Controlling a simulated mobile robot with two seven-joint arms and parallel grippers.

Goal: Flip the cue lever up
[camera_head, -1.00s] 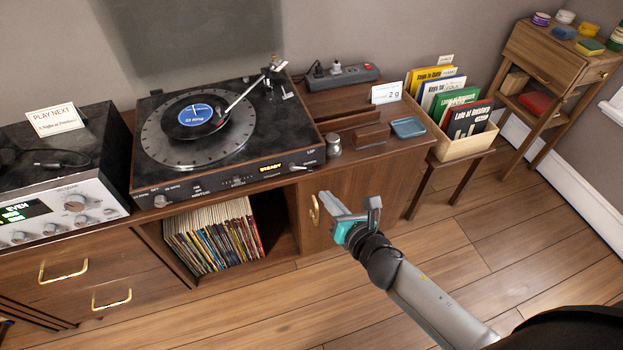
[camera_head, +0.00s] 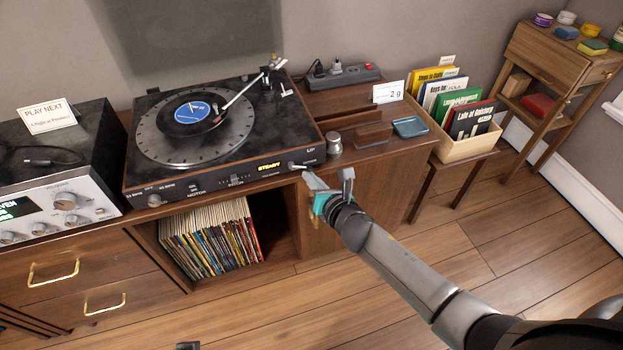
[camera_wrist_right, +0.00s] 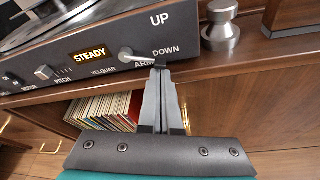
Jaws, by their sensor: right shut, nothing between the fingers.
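The cue lever (camera_head: 297,165) is a small pale lever on the turntable's front panel, near its right end. In the right wrist view the lever (camera_wrist_right: 138,55) points right toward the DOWN label, with UP printed above. My right gripper (camera_head: 308,173) is shut and empty at the front panel. In the right wrist view its fingertips (camera_wrist_right: 160,68) are just below the lever's right end; I cannot tell whether they touch it. A small dark tip (camera_head: 187,346) at the head view's bottom edge looks like part of my left gripper; its jaws cannot be made out.
The turntable (camera_head: 140,185) carries a record and a tonearm. A silver weight (camera_head: 333,142) stands right of it on the cabinet top, near a blue tray (camera_head: 410,126). Floor is clear in front.

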